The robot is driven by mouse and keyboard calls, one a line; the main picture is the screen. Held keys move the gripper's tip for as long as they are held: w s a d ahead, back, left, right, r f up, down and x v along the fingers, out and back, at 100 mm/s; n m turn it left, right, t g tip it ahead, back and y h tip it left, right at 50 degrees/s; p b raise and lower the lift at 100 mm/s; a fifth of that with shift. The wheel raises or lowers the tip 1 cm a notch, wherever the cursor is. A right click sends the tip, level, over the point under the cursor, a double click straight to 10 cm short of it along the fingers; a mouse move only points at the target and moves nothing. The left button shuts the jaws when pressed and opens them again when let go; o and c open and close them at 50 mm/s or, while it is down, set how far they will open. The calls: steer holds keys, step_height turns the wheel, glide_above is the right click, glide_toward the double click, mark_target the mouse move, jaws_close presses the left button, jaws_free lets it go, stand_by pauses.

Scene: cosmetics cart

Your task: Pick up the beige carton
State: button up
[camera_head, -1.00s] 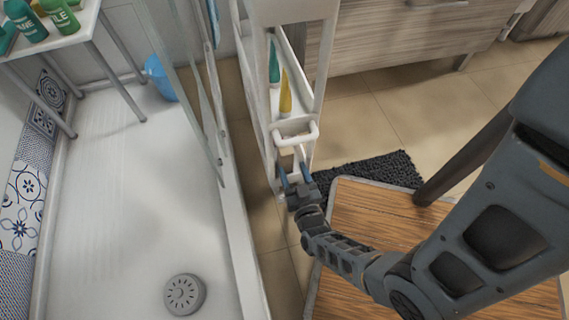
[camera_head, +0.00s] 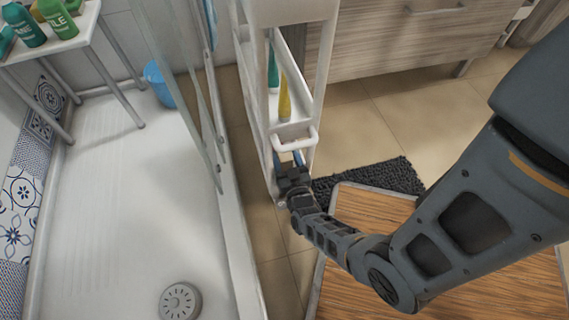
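The cart (camera_head: 328,70) is a narrow white shelf unit. A small beige patch, seemingly the beige carton (camera_head: 287,158), shows on its lower level, just under the white front rail. My gripper (camera_head: 289,161) reaches into that lower level from the front. Its two blue fingers stand apart, one at each side of the beige patch. Most of the carton is hidden by the gripper and the rail, and I cannot tell whether the fingers touch it.
A yellow tube (camera_head: 285,100) and a teal bottle (camera_head: 273,68) stand on the shelf above. The shower's glass panel (camera_head: 180,80) and raised edge lie close on the left. A dark mat (camera_head: 375,175) lies right of the cart. Wooden drawers (camera_head: 400,45) stand behind.

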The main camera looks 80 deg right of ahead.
steer(key=c, duration=1)
steer(key=shift+c, duration=0.2)
